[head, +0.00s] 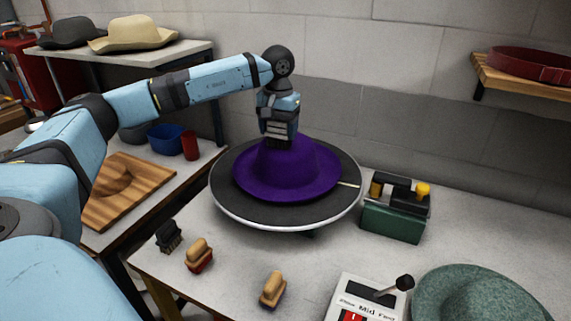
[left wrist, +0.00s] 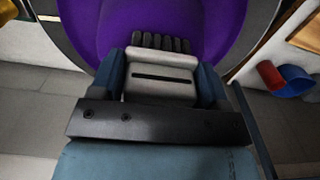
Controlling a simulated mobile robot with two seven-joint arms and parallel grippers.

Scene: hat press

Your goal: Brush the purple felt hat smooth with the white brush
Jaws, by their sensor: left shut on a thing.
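The purple felt hat (head: 288,177) sits crown up on a round dark turntable (head: 230,195) with a pale rim. My left gripper (head: 279,112) points down over the hat's crown and is shut on the white brush (left wrist: 160,88). In the left wrist view the brush's pale block lies between my blue fingers, its dark bristles towards the purple felt (left wrist: 170,16). In the head view the brush (head: 278,129) is at the crown's top; whether the bristles touch is hard to tell. My right gripper is not in view.
Several other brushes, one dark (head: 168,237) and two tan (head: 200,254) (head: 273,289), stand at the table's front. A speed box with a lever (head: 368,297), a green hat (head: 480,297) and a green box (head: 393,218) are right. A side table holds a blue bin (head: 166,138).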

